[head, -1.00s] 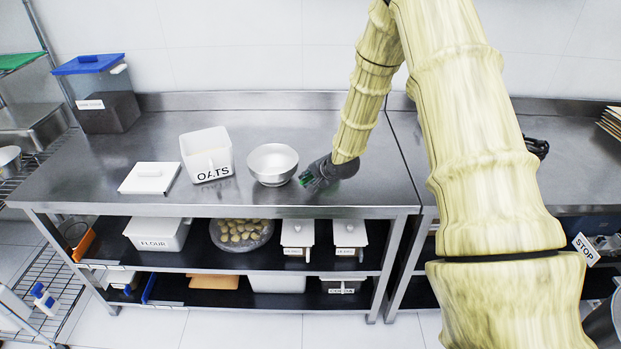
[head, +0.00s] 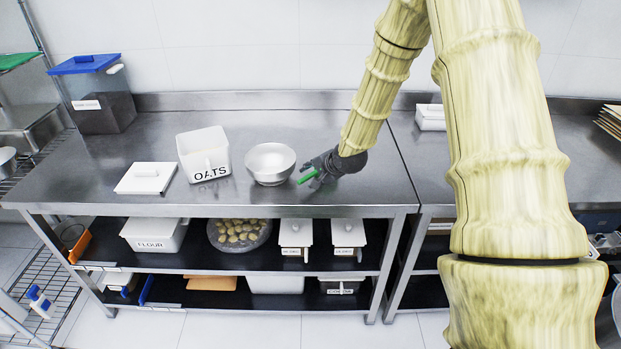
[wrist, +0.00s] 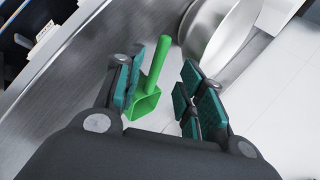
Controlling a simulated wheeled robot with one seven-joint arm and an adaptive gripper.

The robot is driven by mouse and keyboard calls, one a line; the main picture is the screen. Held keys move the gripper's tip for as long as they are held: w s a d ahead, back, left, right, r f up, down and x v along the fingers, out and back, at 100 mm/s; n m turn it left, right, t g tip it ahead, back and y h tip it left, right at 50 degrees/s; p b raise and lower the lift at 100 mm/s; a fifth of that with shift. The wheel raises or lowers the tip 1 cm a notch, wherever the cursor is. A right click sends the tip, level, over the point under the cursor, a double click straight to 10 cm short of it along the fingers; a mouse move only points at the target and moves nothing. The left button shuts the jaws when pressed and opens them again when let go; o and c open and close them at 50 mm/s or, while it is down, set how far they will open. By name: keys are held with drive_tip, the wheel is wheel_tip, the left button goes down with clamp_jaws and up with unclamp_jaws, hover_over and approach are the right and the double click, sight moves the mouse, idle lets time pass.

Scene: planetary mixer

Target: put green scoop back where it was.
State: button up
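The green scoop (head: 308,177) is just right of the metal bowl on the worktop, at the tips of my gripper (head: 319,170). In the wrist view the scoop (wrist: 155,65) shows between the finger pads, its cup close to the left pad and its handle pointing away. My gripper (wrist: 160,88) has its fingers spread, with a gap on the right side of the scoop. I cannot tell whether the left pad touches it. The white OATS bin (head: 216,163) stands open left of the bowl; its inside is mostly hidden.
The metal bowl (head: 270,174) is close to my gripper and also shows in the wrist view (wrist: 222,35). A white lid (head: 134,184) lies left of the bin. A blue-lidded container (head: 110,110) stands at the back left. The worktop (head: 375,185) right of my gripper is clear.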

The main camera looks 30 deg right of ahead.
drive_tip(key=shift+b+v, duration=0.75)
drive_tip(key=shift+v, duration=2.9)
drive_tip(key=s+a+f+n+g, duration=0.1)
drive_tip(key=s+a+f+n, duration=0.3)
drive_tip(key=f, duration=0.3)
drive_tip(key=s+a+f+n+g, duration=0.1)
drive_tip(key=s+a+f+g, duration=0.1)
drive_tip(key=s+a+f, duration=0.35)
drive_tip(key=s+a+f+n+g, duration=0.1)
drive_tip(key=s+a+f+n, duration=0.3)
drive_tip(key=f, duration=0.6)
drive_tip(key=s+a+f+n+g, duration=0.1)
drive_tip(key=s+f, duration=0.3)
drive_tip(key=s, duration=0.4)
drive_tip(key=s+a+f+n+g, duration=0.2)
drive_tip(key=s+a+f+n, duration=0.1)
drive_tip(key=s, duration=0.6)
drive_tip(key=s+a+f+n+g, duration=0.2)
drive_tip(key=s+a+f, duration=0.2)
drive_tip(key=s, duration=0.5)
drive_tip(key=shift+a+f+n, duration=0.2)
drive_tip(key=shift+f+n, duration=0.1)
drive_tip(key=shift+f, duration=0.5)
